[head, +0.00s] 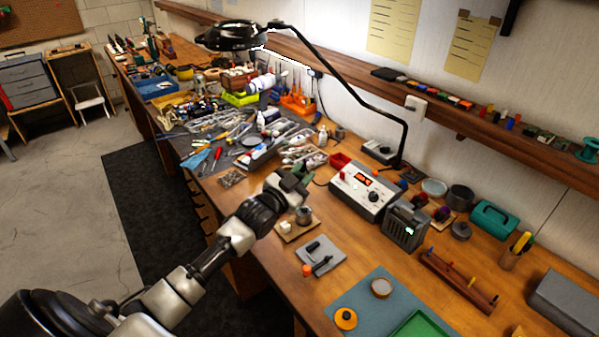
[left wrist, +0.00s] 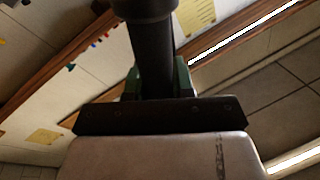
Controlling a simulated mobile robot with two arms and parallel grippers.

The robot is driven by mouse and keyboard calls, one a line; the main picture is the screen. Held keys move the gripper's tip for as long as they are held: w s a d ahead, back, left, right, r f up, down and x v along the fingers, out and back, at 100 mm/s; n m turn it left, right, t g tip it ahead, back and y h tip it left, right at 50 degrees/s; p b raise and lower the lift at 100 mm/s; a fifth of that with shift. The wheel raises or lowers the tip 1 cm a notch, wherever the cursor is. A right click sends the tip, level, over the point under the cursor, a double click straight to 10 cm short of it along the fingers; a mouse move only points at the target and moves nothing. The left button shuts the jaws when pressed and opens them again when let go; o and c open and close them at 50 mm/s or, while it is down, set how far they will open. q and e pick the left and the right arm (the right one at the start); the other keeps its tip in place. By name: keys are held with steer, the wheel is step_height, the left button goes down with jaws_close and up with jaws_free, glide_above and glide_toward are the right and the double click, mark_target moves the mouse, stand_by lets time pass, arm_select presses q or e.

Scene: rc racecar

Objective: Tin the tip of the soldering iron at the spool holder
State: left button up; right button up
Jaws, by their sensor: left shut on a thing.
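My left gripper (head: 292,184) is over the bench, left of the grey soldering station (head: 366,190) with its red display. In the left wrist view its green fingers (left wrist: 158,80) are shut on a thick black cylinder, which looks like the handle of the soldering iron (left wrist: 152,45). The iron's tip is not visible in either view. Below the gripper in the head view, a small board (head: 286,237) carries a metal cup and a pale block. I cannot tell for sure which thing is the spool holder; dark red spools (head: 441,213) stand right of the station. My right gripper is out of view.
A black-armed magnifier lamp (head: 350,82) arches over the bench. A grey pad (head: 322,257) with black pieces, a teal mat (head: 350,293), a green tray (head: 420,325) and a peg rack (head: 457,283) lie in front. Tools crowd the far bench.

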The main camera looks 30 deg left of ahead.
arm_select(q)
step_height(320, 180, down, 7)
steer(key=a+b, duration=0.1)
steer(key=b, duration=0.4)
steer(key=shift+w+r, duration=0.15)
steer(key=shift+w, duration=0.3)
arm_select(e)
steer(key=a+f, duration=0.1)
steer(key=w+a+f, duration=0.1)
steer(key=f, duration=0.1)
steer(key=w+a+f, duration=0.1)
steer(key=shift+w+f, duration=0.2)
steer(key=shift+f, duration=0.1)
arm_select(q)
steer(key=shift+f, duration=0.2)
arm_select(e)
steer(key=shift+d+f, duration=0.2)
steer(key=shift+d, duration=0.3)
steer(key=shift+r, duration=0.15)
arm_select(q)
steer(key=shift+f, duration=0.2)
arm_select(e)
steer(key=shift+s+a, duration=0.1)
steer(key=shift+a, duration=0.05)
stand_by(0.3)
